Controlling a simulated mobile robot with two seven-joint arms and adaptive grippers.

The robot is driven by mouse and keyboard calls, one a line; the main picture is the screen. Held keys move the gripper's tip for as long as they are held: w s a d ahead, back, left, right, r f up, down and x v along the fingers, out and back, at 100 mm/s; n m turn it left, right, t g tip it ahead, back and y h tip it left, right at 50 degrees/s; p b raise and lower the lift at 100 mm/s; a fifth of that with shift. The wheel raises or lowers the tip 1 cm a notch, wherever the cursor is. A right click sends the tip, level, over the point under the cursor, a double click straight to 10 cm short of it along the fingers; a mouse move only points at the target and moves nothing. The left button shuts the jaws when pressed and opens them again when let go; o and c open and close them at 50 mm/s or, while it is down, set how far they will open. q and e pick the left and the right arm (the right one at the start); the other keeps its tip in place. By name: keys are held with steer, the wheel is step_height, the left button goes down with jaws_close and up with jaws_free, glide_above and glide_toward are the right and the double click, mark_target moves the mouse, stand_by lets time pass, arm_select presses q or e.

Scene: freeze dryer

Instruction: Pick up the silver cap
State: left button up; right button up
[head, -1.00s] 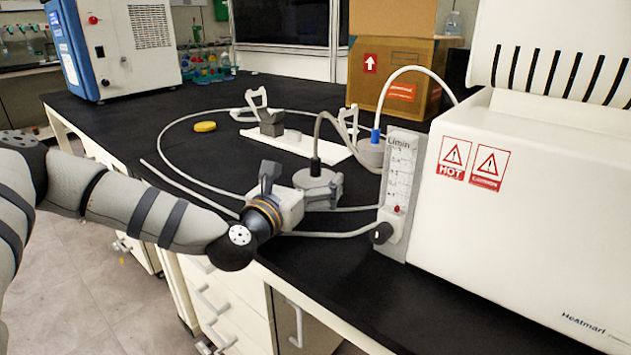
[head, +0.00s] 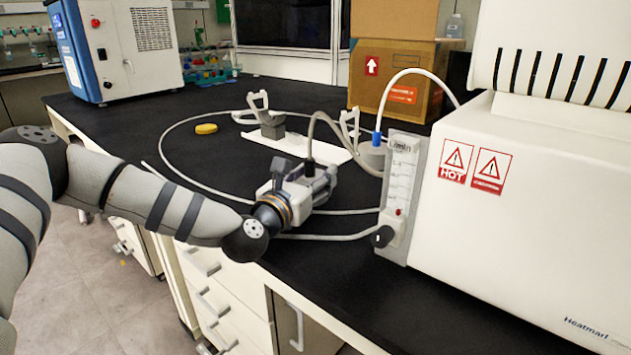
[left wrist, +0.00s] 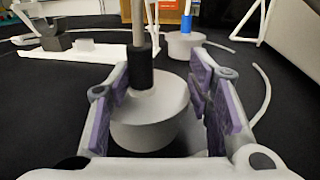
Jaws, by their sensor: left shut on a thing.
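The silver cap (left wrist: 150,115) is a round, light grey lid with a black fitting (left wrist: 141,70) and a grey tube rising from its top. It sits between the purple-padded fingers of my left gripper (left wrist: 161,80) in the left wrist view. The left gripper is shut on it. In the head view my left gripper (head: 314,180) hides most of this cap, and the black fitting (head: 310,168) shows above the fingers. A second grey cap with a blue fitting (head: 372,157) stands behind, apart from the gripper. My right gripper is not in view.
A flow meter (head: 400,190) stands to the right, against a large white machine (head: 540,230). White tubing (head: 335,236) lies on the black bench. A white stand (head: 285,140) and a yellow piece (head: 206,129) lie behind. The bench's left middle is mostly clear.

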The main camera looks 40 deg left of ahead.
arm_select(q)
step_height(320, 180, up, 4)
steer(key=shift+r+p, duration=0.1)
steer(key=shift+p, duration=0.35)
steer(key=s+d+r+p, duration=0.3)
steer(key=s+d+r, duration=0.6)
steer(key=s, duration=0.1)
steer(key=shift+d, duration=0.3)
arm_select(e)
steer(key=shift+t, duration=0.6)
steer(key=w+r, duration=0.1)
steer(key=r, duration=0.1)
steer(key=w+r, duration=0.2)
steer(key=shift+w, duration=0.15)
arm_select(q)
steer(key=shift+s+f, duration=0.1)
